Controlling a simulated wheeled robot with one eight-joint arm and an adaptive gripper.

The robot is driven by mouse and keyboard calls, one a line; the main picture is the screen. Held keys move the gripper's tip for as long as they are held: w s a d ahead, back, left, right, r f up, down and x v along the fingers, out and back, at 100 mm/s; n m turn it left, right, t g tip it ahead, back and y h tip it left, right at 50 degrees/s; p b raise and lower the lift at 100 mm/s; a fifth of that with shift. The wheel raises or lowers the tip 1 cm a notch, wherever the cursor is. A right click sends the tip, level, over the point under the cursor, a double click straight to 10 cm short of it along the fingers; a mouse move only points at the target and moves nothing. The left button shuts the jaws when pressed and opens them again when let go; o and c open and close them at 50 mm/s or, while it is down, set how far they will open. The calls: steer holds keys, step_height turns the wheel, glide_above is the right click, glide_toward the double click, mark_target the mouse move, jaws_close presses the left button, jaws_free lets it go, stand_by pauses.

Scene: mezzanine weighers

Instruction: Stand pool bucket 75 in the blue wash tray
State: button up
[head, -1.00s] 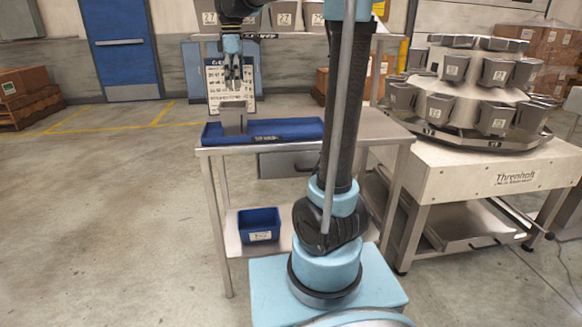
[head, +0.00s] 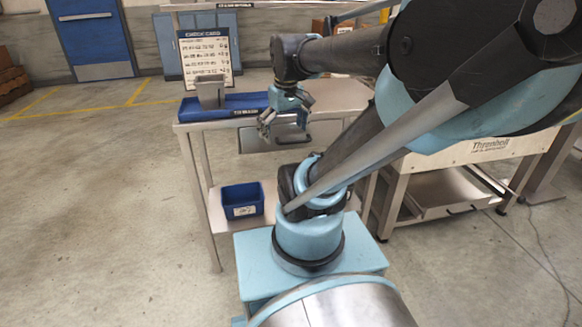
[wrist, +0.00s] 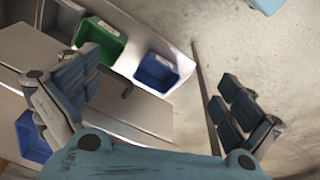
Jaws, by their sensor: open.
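A grey metal pool bucket (head: 210,92) stands upright in the left part of the blue wash tray (head: 243,103), on the steel table. Its number cannot be read. My gripper (head: 284,122) is open and empty, to the right of the bucket and apart from it, near the table's front edge above the drawer. In the wrist view my gripper's spread fingers (wrist: 158,80) have nothing between them. The bucket is not in the wrist view; a blue edge at the left (wrist: 32,138) may be the tray.
A blue bin (head: 243,200) sits on the table's lower shelf. A green bin (wrist: 98,40) shows near a blue one (wrist: 157,72) in the wrist view. A board with printed rows (head: 207,56) stands behind the bucket. Floor at the left is clear.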

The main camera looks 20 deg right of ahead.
steer(key=s+f+m, duration=0.3)
steer(key=s+f, duration=0.3)
steer(key=f, duration=0.3)
steer(key=shift+s+d+m, duration=0.15)
steer(key=shift+d+m, duration=0.25)
